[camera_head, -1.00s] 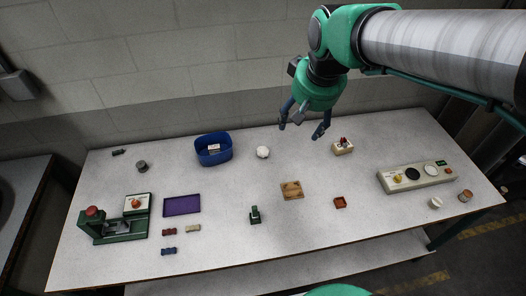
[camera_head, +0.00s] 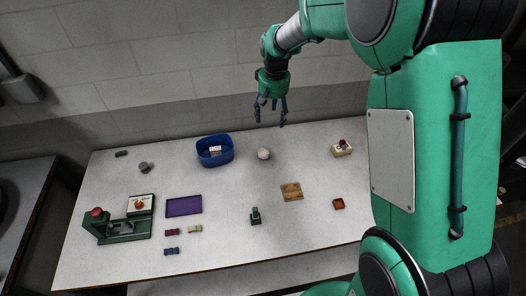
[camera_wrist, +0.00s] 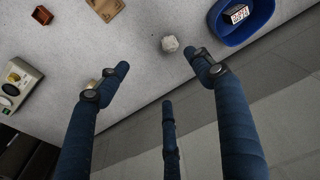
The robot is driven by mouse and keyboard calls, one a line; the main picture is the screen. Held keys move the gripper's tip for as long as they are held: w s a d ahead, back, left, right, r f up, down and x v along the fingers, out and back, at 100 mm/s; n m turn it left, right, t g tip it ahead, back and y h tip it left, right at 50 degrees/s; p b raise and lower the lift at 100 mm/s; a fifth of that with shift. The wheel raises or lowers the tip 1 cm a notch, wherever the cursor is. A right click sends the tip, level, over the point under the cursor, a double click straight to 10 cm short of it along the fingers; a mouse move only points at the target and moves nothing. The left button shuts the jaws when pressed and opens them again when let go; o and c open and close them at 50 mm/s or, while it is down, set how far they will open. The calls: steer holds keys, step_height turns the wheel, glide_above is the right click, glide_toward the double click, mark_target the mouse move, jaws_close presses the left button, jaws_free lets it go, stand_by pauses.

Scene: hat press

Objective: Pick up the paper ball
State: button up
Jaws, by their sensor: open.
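The paper ball (camera_head: 264,154) is a small white crumpled lump on the grey table, right of the blue bin (camera_head: 229,158). In the wrist view the paper ball (camera_wrist: 170,44) lies beyond the fingertips, between the left and right fingers. My gripper (camera_head: 270,120) is open and empty above the back edge of the table, apart from the ball and higher than it. My gripper's blue fingers (camera_wrist: 160,82) are spread wide in the wrist view.
A purple mat (camera_head: 184,206) and a green press (camera_head: 118,225) are at left. The table around the ball is clear.

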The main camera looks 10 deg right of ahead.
steer(key=g+p, duration=0.1)
glide_above(263, 150)
step_height(263, 150, down, 15)
steer(key=shift+w+r, duration=0.1)
steer(key=shift+f, duration=4.3)
steer(key=shift+d+f, duration=0.1)
steer(key=shift+f, duration=2.5)
steer(key=c, duration=0.8)
